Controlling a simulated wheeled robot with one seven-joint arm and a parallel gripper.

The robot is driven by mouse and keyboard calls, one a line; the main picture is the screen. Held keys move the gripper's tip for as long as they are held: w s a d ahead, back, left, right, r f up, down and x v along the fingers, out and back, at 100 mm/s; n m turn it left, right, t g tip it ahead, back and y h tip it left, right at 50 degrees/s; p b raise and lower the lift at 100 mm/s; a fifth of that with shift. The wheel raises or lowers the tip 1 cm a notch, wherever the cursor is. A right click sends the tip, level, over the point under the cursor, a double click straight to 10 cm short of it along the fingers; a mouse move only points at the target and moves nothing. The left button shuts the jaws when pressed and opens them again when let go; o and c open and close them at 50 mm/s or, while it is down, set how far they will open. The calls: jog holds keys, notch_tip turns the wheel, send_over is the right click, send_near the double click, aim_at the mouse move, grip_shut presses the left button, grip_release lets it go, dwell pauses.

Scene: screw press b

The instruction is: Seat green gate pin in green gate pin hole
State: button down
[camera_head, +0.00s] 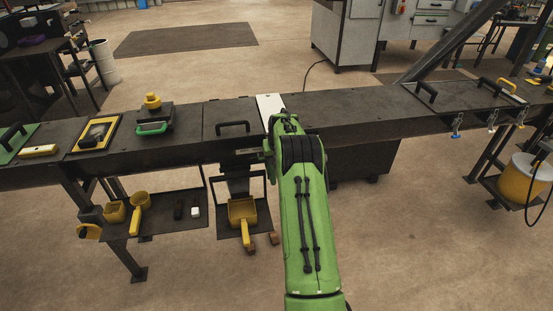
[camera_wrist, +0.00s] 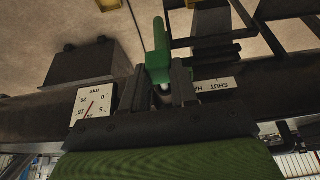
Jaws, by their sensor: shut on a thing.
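My gripper (camera_wrist: 158,86) shows in the wrist view with its two dark fingers shut on the green gate pin (camera_wrist: 157,48). The pin's green bent part stands out beyond the fingertips, and a small pale piece shows between the fingers. In the head view my green arm reaches to the bench and hides the gripper and the pin. I cannot make out the green gate pin hole in either view, and I cannot tell whether the pin touches anything.
A pressure gauge (camera_wrist: 93,104) and a label reading "SHUT HA" (camera_wrist: 213,87) sit beside the fingers. The long dark bench (camera_head: 350,112) carries a white plate (camera_head: 270,102) and a dark box with a yellow knob (camera_head: 152,101). A yellow scoop (camera_head: 242,212) lies on a low shelf.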

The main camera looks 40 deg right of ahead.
jog(key=shift+w+d, duration=0.1)
jog(key=shift+w, duration=0.05)
jog(key=c, duration=0.8)
grip_release()
jog(key=p+v, duration=0.2)
jog(key=v, duration=1.3)
jog(key=shift+r, duration=0.35)
